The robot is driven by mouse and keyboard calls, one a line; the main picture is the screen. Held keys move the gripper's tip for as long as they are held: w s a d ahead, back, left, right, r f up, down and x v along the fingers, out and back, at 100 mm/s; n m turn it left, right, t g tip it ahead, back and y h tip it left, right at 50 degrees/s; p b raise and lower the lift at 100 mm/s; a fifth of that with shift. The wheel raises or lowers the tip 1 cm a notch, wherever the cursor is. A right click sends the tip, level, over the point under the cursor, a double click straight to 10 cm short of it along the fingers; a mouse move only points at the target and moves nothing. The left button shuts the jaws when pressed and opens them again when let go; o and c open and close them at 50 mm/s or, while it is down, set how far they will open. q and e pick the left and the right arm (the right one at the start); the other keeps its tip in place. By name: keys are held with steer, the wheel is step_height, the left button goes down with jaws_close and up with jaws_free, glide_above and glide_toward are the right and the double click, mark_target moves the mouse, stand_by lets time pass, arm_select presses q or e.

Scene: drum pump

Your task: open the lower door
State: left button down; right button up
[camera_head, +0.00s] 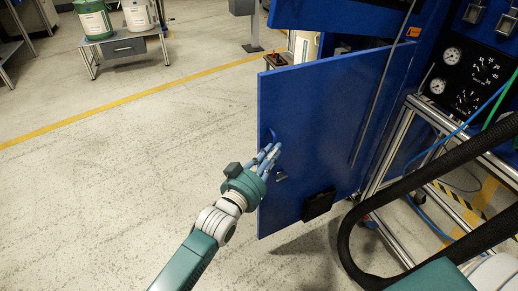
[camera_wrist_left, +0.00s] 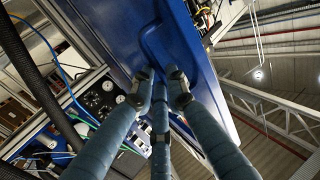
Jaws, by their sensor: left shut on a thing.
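The lower door (camera_head: 325,110) is a large flat blue panel in the middle of the head view, and appears to stand out at an angle from the blue cabinet. My left gripper (camera_head: 268,160) is at the door's left edge, its fingers closed around the blue door handle (camera_head: 273,134), which they partly hide. A small metal latch (camera_head: 281,176) shows just beside the fingers. In the left wrist view the fingers (camera_wrist_left: 161,88) meet in front of the blue door (camera_wrist_left: 185,55); the exact contact is hard to see. My right gripper is not in view.
A blue upper panel (camera_head: 340,15) is above the door. A gauge panel (camera_head: 470,75), metal frame and thick black hose (camera_head: 345,235) are on the right. A small table (camera_head: 124,46) with drums stands at back left. The floor (camera_head: 130,165) left of the door is clear.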

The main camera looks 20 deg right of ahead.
arm_select(q)
steer(key=shift+s+d+r, duration=0.25)
steer(key=shift+s+d, duration=0.15)
steer(key=shift+s, duration=0.2)
steer(key=shift+s+d+r, duration=0.2)
steer(key=shift+s+d, duration=0.2)
steer(key=shift+s, duration=0.15)
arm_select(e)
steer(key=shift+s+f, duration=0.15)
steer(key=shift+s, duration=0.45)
arm_select(q)
steer(key=c, duration=2.1)
jaws_free()
steer(key=o, duration=0.4)
steer(key=shift+d+f+h, duration=0.15)
steer(key=shift+d+h, duration=0.15)
steer(key=shift+d, duration=0.05)
steer(key=shift+g, duration=0.3)
steer(key=v, duration=1.1)
steer(key=shift+s+a, duration=0.2)
steer(key=shift+s, duration=0.2)
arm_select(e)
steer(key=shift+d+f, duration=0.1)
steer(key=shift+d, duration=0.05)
